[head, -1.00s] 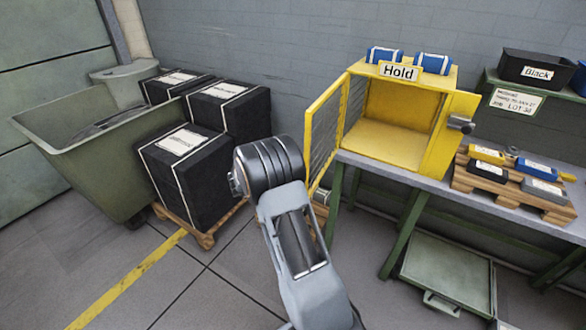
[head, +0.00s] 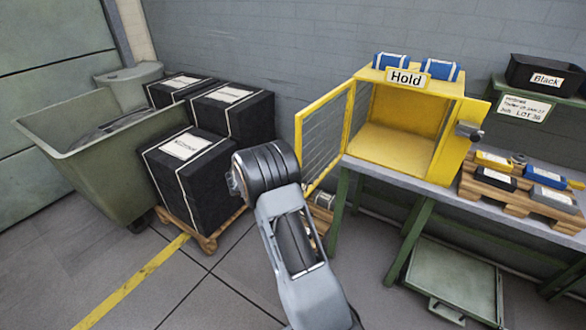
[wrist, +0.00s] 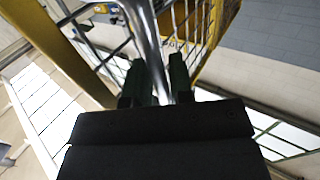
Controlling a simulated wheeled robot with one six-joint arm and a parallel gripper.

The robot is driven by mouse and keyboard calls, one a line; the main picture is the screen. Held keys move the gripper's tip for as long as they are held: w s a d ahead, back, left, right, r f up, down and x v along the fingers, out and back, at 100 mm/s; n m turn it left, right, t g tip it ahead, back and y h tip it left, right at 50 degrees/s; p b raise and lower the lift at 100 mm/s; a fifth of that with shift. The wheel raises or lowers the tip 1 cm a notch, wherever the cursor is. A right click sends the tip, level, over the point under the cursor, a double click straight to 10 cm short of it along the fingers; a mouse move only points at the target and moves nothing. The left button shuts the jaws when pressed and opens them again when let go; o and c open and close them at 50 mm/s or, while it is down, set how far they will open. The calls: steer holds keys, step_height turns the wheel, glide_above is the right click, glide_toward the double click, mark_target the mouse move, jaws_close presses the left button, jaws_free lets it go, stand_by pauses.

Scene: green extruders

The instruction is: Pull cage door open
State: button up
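The cage door (head: 324,133) is a yellow frame with wire mesh, hinged on the left of the yellow hold cage (head: 400,148). It stands swung well out to the left, and the cage front is open. In the wrist view the door's mesh and yellow frame (wrist: 205,40) fill the upper part. My gripper (wrist: 155,82) has its dark fingers on both sides of a silver handle bar (wrist: 148,35), which runs between them and seems gripped. In the head view my arm hides the gripper and the handle.
The cage stands on a grey bench (head: 405,184) with green legs. A wooden pallet (head: 500,195) with small boxes sits to its right. Black boxes (head: 188,178) on a pallet and a green bin (head: 95,170) stand left of my arm. Inside, the cage looks empty.

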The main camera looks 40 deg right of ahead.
steer(key=shift+o, duration=1.2)
steer(key=shift+a+f, duration=0.1)
steer(key=shift+a, duration=0.2)
steer(key=shift+w, duration=0.1)
steer(key=v, duration=1.3)
steer(key=shift+a+b, duration=0.4)
